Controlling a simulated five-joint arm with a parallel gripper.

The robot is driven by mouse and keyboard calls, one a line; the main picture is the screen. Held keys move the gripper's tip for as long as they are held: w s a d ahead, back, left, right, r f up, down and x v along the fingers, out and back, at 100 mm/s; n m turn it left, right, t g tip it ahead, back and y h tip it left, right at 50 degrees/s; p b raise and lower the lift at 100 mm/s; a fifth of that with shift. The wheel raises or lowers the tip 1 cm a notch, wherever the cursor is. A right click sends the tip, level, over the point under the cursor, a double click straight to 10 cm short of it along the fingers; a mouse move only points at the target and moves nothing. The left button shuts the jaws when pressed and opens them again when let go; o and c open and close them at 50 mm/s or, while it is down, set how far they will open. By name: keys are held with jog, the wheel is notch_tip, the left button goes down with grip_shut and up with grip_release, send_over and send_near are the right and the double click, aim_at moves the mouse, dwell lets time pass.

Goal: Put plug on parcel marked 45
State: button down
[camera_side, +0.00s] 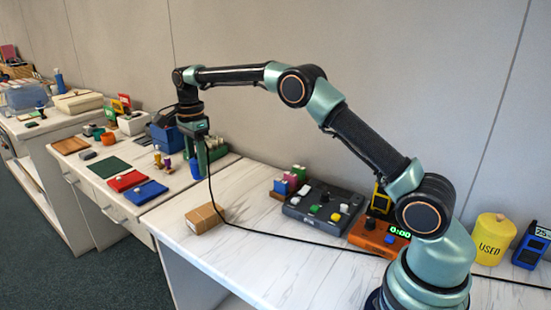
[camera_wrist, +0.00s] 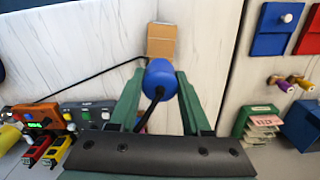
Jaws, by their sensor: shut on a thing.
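A blue plug (camera_wrist: 159,76) with a black cable is held between the green fingers of my gripper (camera_wrist: 160,90). In the side view my gripper (camera_side: 201,158) is raised near the gap between the tables, with the blue plug (camera_side: 195,170) hanging low between its fingers. A small brown cardboard parcel (camera_side: 204,219) sits on the near white table, lower and a little right of the plug in the picture. In the wrist view the parcel (camera_wrist: 161,47) shows just beyond the plug, which partly overlaps its lower edge. No number can be read on the parcel.
The black cable (camera_side: 275,236) trails across the table to the right. A dark button box (camera_side: 322,214), an orange timer (camera_side: 374,237) and a yellow "USED" container (camera_side: 490,240) stand to the right. Tabletop around the parcel is mostly clear.

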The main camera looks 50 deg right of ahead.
notch_tip(320, 180, down, 11)
jog(key=shift+r, duration=0.1)
dwell(0.4)
jog(key=shift+c, duration=1.8)
grip_release()
